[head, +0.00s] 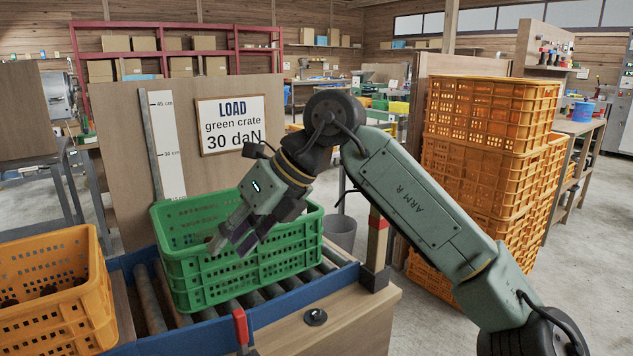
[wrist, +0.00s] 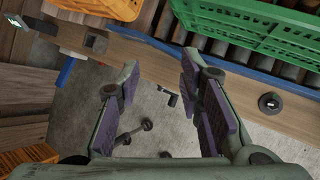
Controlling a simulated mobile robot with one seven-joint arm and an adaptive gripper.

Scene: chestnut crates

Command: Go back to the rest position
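My gripper (head: 231,243) is at the end of my bent arm, pointing down, and overlaps the green crate (head: 290,262) in the head view. In the wrist view my gripper (wrist: 160,68) is open, its purple-padded fingers well apart with nothing between them. Bare floor and a wooden beam lie beyond the fingers there. The green crate stands on the roller conveyor (head: 148,300); its side shows at the top right of the wrist view (wrist: 250,35), apart from the fingers. No contents show in the visible part of the crate.
An orange crate (head: 60,320) with dark contents stands at the left. Tall stacked orange crates (head: 490,150) stand at the right, behind my arm. A board with a load sign (head: 232,124) and a height scale (head: 167,145) rises behind the conveyor. A grey bin (head: 341,232) stands behind.

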